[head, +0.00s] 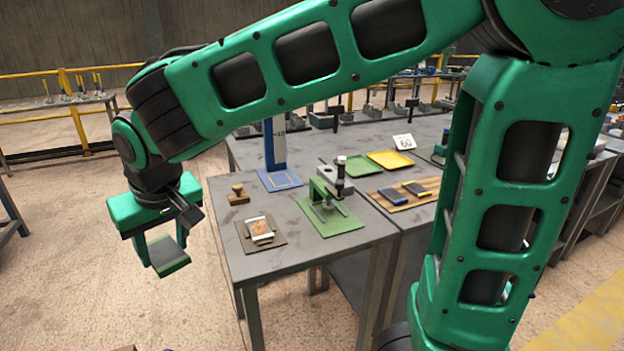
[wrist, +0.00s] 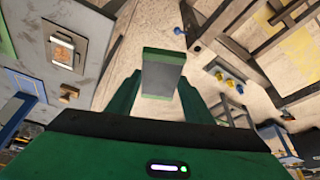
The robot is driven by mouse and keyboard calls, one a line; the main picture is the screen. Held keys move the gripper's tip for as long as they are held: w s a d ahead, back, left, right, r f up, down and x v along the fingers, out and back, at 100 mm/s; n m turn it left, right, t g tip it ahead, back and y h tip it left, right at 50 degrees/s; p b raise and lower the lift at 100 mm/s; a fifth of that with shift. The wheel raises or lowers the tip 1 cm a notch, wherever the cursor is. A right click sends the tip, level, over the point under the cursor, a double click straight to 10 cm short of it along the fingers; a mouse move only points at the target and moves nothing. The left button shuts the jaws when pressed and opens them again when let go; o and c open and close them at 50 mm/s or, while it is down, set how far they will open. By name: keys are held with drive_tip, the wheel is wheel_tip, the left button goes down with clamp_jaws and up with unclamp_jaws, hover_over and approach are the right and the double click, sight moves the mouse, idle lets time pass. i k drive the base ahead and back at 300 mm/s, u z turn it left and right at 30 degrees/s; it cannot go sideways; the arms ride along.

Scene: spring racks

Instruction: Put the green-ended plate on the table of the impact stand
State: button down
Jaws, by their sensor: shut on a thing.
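My gripper (head: 160,246) is shut on the green-ended plate (head: 167,252), a grey plate with green end strips. It holds the plate in the air left of the workbench, over the floor. In the wrist view the plate (wrist: 163,75) sticks out between the fingers, with green at both ends. On the bench, a green bracket device with a dark upright plunger (head: 327,187) stands on a green mat. Behind it is a blue post (head: 275,145) with a white scale, on a blue base with a yellow outline. I cannot tell which of these is the impact stand.
The grey bench (head: 290,257) also bears a wooden block (head: 238,195), a brown mat (head: 280,236) with a small framed piece, a green tray (head: 357,167), a yellow tray (head: 390,160) and a wooden board (head: 377,200).

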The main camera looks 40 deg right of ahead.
sight(280, 178)
drive_tip(key=z, duration=0.8)
drive_tip(key=i, duration=1)
